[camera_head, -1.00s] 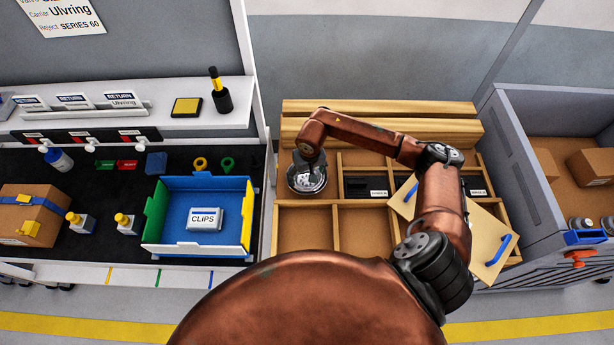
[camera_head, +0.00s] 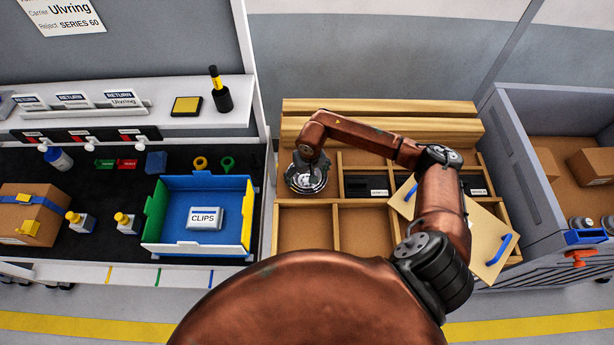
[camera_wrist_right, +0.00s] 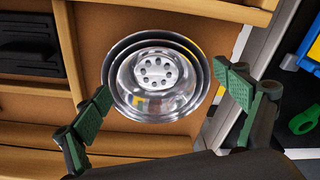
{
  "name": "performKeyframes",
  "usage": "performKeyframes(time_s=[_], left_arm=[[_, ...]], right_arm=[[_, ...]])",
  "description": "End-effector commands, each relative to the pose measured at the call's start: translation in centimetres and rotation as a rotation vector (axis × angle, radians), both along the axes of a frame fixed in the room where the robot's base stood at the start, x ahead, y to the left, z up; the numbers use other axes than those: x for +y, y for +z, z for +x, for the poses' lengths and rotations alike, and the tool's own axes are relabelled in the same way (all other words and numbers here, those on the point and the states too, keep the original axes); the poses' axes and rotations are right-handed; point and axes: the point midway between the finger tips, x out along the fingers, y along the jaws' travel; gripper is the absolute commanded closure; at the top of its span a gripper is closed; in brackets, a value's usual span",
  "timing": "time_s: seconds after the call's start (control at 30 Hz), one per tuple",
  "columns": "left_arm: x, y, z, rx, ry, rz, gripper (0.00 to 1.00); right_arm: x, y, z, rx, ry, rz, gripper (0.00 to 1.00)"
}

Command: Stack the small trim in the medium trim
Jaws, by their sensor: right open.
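The shiny metal trims sit nested and concentric in the back left compartment of the wooden tray, seen in the right wrist view. The small trim (camera_wrist_right: 156,88), with a ring of holes in its hub, is innermost. The medium trim (camera_wrist_right: 120,73) shows as a rim around it, inside a larger outer rim (camera_wrist_right: 206,74). My right gripper (camera_wrist_right: 167,80) is open, its green-padded fingers on either side of the stack, with no grip on it. In the head view the same gripper (camera_head: 306,172) hangs over the stack and partly hides it. My left gripper is not in view.
The wooden tray (camera_head: 305,228) has dividers and empty front compartments. Black parts (camera_head: 368,187) lie in the compartment to the right. A blue CLIPS bin (camera_head: 175,215) stands on the left bench.

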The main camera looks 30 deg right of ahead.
Motion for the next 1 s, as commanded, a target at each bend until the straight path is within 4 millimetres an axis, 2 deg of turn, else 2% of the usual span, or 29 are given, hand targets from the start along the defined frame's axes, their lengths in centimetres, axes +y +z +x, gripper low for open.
performKeyframes(time_s=[0.17,0.5,0.7,1.0], left_arm=[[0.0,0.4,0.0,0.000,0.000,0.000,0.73],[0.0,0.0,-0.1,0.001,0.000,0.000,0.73],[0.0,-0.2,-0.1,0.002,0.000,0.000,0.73],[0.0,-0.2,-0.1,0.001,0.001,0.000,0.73]], right_arm=[[-0.1,1.0,0.1,-0.004,0.001,-0.001,0.09],[0.0,7.8,-0.8,-0.004,0.001,-0.003,0.09],[0.2,10.9,-1.2,-0.003,0.000,-0.001,0.09],[0.2,12.3,-1.5,0.000,0.000,0.000,0.09]])
